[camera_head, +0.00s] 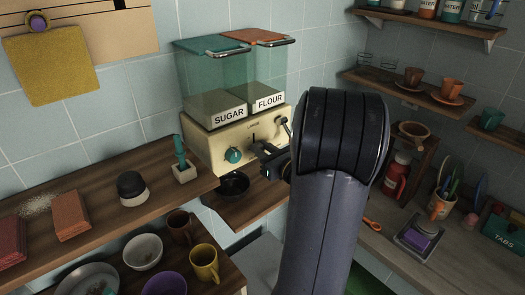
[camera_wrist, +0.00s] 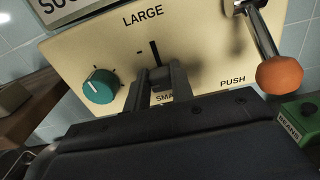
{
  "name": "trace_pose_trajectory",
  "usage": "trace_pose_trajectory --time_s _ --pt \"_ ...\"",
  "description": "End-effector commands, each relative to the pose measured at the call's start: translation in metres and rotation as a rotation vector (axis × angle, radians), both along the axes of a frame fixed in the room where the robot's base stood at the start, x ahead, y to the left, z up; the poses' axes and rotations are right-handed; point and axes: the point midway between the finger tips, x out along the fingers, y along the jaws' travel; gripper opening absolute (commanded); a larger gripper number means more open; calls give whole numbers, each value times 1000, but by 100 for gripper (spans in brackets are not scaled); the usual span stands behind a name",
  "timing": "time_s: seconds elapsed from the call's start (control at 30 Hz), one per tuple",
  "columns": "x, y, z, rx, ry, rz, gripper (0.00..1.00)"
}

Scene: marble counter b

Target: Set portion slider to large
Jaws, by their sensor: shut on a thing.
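The dispenser's cream panel (camera_head: 212,147) is below the two clear bins marked SUGAR and FLOUR. In the wrist view the panel (camera_wrist: 200,45) shows LARGE above a dark vertical slot (camera_wrist: 154,52) and a partly hidden SMALL below it. My gripper (camera_wrist: 160,80) is in front of the slot's lower part, its fingers shut on the slider knob (camera_wrist: 160,75). The knob is mostly hidden between the fingers, nearer SMALL than LARGE. In the head view my gripper (camera_head: 270,158) is at the panel's right part, partly hidden by my arm.
A teal dial (camera_wrist: 99,86) is left of the slot. A metal lever with an orange ball (camera_wrist: 280,75) sticks out at the right, by PUSH. A dark bowl (camera_head: 233,185) is under the dispenser. A green BEANS box (camera_wrist: 300,120) is at lower right.

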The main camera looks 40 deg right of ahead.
Motion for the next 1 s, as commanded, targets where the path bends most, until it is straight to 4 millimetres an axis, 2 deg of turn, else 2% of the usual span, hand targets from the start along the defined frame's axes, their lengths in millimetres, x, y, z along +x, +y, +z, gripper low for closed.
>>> trace_pose_trajectory --time_s 0.03,0.17,0.47,0.5,0.77,1.0 --pt "0 0 13 -4 -1 0 0" --pt "0 0 33 -4 -2 0 0" --pt "0 -1 36 -2 -5 -1 0" --pt "0 -1 36 -2 -6 0 24" --pt "0 0 35 -1 -3 0 45" --pt "-1 0 34 -1 -1 -1 45"
